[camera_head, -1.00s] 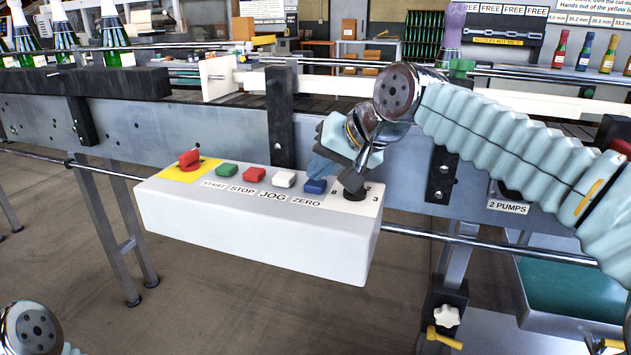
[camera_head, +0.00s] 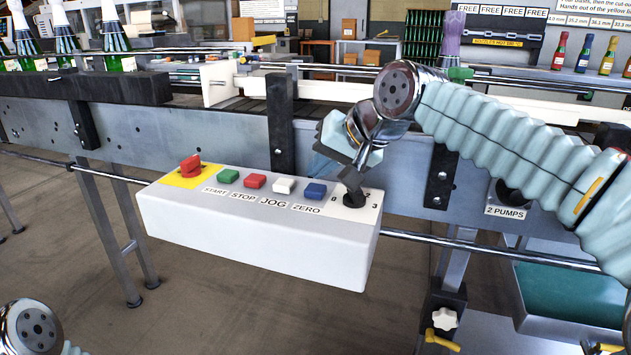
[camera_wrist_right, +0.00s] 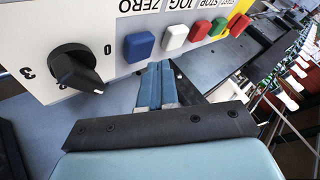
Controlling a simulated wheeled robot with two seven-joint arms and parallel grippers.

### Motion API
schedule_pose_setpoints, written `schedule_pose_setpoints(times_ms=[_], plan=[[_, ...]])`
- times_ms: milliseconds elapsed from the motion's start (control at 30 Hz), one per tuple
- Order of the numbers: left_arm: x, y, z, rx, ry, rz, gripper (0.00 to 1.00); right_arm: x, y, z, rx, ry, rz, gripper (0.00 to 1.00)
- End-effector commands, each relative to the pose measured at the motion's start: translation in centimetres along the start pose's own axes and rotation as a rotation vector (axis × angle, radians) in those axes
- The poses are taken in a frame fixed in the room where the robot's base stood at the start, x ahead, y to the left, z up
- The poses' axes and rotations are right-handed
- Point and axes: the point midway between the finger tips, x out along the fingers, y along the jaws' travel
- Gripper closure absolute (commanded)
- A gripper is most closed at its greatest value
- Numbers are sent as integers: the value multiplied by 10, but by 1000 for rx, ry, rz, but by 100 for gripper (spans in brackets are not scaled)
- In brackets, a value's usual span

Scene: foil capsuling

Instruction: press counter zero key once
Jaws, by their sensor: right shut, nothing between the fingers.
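The control box (camera_head: 250,235) has a row of keys on its sloped top. The blue key (camera_head: 315,191) sits above the printed word ZERO, to the right of the white key (camera_head: 284,186). In the right wrist view the blue key (camera_wrist_right: 139,46) shows clear and uncovered. My right gripper (camera_head: 318,165) is shut and empty, just behind and above the blue key. In the wrist view its blue fingertips (camera_wrist_right: 155,68) lie close beside that key, with a small gap in the picture. My left gripper is out of view.
A black rotary knob (camera_head: 353,198) stands right of the blue key, under my right wrist. Green (camera_head: 228,176) and red (camera_head: 255,181) keys and a red switch on yellow (camera_head: 189,164) lie to the left. A dark post (camera_head: 282,120) rises behind the box.

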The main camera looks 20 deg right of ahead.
Motion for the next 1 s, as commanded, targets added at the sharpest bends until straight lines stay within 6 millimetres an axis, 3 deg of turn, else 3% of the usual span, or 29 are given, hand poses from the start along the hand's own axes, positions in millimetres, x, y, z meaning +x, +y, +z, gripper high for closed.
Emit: schedule_pose_setpoints(times_ms=[300, 800, 1000], plan=[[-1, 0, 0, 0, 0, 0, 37, -1, -1, -1, 0, 0, 0, 100], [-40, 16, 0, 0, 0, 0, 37, -34, -24, -25, 0, 0, 0, 100], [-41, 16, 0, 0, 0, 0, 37, -34, -25, -25, 0, 0, 0, 100]])
